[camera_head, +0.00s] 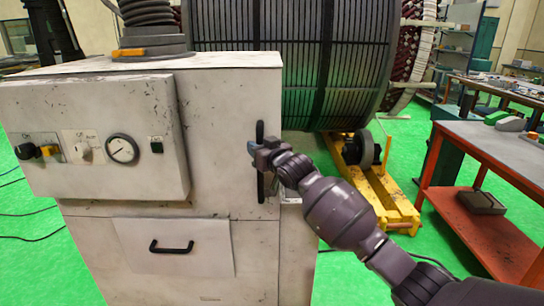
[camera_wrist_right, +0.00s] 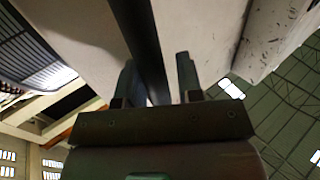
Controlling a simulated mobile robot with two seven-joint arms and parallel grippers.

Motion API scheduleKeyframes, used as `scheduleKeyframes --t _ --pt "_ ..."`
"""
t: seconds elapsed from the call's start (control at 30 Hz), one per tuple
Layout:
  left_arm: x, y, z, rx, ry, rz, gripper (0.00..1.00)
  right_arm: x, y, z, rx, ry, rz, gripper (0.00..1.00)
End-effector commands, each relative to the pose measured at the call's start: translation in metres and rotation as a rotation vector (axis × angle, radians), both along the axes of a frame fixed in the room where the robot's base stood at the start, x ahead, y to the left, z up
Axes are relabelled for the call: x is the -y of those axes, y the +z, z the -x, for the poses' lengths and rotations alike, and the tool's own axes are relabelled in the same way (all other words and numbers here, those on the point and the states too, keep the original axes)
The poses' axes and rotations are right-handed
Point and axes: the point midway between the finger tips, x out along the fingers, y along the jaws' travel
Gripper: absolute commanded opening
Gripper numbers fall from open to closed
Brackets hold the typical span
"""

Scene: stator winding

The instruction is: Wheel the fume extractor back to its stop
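The fume extractor (camera_head: 235,110) is a scuffed white cabinet filling the left and middle of the head view, with a ribbed black hose on top. A vertical black bar handle (camera_head: 261,185) is on its front near the right edge. My right gripper (camera_head: 257,150) is at the upper part of this handle. In the right wrist view, the dark handle bar (camera_wrist_right: 145,40) runs between the two fingers (camera_wrist_right: 157,85). The fingers stand apart, with a narrow gap seeming to show on each side of the bar. My left gripper is not in view.
A large slotted stator drum (camera_head: 330,60) stands behind the extractor above a yellow roller stand (camera_head: 395,200). A red-framed table (camera_head: 485,140) with a lower shelf is at right. Cables lie on the green floor (camera_head: 30,265) at left. Green floor shows between extractor and table.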

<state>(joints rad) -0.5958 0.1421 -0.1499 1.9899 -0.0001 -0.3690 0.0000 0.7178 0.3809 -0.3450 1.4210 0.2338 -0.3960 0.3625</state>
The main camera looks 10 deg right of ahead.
Motion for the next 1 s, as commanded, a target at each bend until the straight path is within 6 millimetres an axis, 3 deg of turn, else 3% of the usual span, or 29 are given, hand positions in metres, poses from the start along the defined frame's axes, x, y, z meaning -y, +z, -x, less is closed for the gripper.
scheduleKeyframes --t 0.5,0.7,1.0 --pt "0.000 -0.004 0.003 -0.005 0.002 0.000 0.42 0.025 -0.001 0.068 -0.001 0.001 0.000 0.34" --pt "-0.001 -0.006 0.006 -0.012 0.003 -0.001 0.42 0.029 0.000 0.079 0.001 0.001 0.000 0.34" --pt "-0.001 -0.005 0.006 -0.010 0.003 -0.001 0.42 0.029 0.000 0.080 0.000 0.001 0.000 0.34"
